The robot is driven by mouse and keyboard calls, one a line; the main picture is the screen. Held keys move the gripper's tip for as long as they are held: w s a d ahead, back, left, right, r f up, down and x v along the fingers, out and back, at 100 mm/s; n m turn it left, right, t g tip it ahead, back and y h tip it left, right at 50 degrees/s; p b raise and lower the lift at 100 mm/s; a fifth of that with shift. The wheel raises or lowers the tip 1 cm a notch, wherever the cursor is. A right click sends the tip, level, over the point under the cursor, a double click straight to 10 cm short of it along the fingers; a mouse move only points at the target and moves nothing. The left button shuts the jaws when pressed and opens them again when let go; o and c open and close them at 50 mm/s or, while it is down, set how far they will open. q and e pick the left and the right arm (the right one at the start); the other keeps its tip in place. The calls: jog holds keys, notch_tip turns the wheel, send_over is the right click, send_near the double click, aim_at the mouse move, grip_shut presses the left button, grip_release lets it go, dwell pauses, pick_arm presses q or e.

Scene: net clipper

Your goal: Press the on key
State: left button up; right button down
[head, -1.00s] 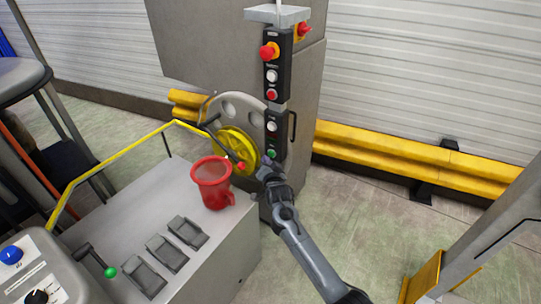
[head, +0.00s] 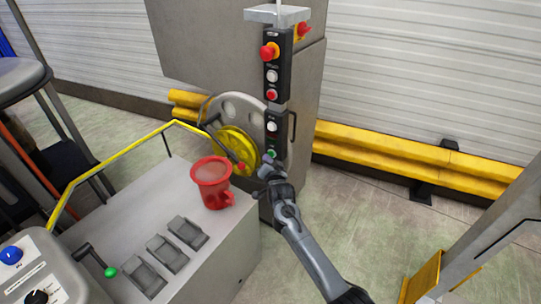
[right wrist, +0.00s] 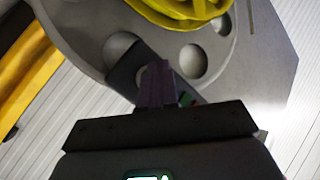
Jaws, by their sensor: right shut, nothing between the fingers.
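A narrow black control panel (head: 277,75) hangs upright on the grey cabinet, with red, white and green buttons. Its labels are too small to read, so I cannot tell which is marked on. A green button (head: 272,153) sits at the panel's lower end. My right gripper (head: 267,161) is shut and empty, its tips just below and beside the green button. I cannot tell whether they touch it. In the right wrist view the closed fingers (right wrist: 159,80) lie in front of the dark panel end, and a small green patch (right wrist: 186,99) shows beside them. My left gripper is out of view.
A yellow wheel (head: 237,146) on a grey round plate is left of the panel. A yellow rail (head: 410,157) runs along the wall.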

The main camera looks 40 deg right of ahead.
jog(key=shift+d, duration=0.1)
dwell(0.5)
jog(key=shift+w+d, duration=0.1)
jog(key=shift+d, duration=0.2)
jog(key=shift+a, duration=0.15)
dwell(0.5)
jog(key=shift+s+a+p, duration=0.25)
jog(key=shift+a+p, duration=0.3)
jog(key=shift+a, duration=0.1)
jog(key=a+p, duration=0.1)
jog(key=a, duration=0.1)
jog(key=s+a+p, duration=0.1)
jog(key=a, duration=0.1)
jog(key=shift+s+a+p, duration=0.2)
jog(key=shift+a+p, duration=0.15)
jog(key=shift+a, duration=0.05)
